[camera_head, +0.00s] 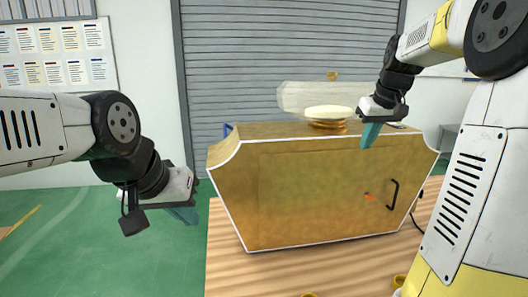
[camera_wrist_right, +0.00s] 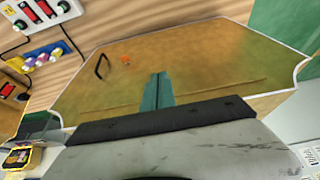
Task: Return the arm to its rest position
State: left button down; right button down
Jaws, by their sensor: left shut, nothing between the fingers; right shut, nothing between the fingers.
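My right gripper (camera_head: 370,134) is raised in front of the upper right part of the wooden cabinet in the head view. Its teal fingers are together and hold nothing; they also show in the right wrist view (camera_wrist_right: 157,90), with the cabinet face behind them. My left gripper (camera_head: 186,214) hangs at the left over the green floor, left of the cabinet. Its teal fingers look closed and empty. The right arm comes in from the right edge, bent at the elbow.
The wooden cabinet (camera_head: 300,200) with a black handle (camera_head: 393,194) stands on a striped wood table (camera_head: 300,272). A gold-based device with a clear cover (camera_head: 328,112) sits on top. The right wrist view shows a white panel with coloured knobs (camera_wrist_right: 50,52). Green floor (camera_head: 90,240) lies open at left.

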jog(key=s+a+f, duration=0.2)
jog(key=s+a, duration=0.2)
jog(key=s, duration=0.4)
jog(key=s+a+f+y, duration=0.1)
jog(key=s+a+f, duration=0.1)
jog(key=s+a, duration=0.3)
jog(key=s+a+f+m+t, duration=0.1)
jog(key=s+a+f, duration=0.2)
jog(key=s, duration=0.8)
jog(key=shift+s+a+y, duration=0.25)
jog(key=shift+a+y, duration=0.05)
jog(key=shift+a, duration=0.95)
jog(key=shift+r, duration=0.1)
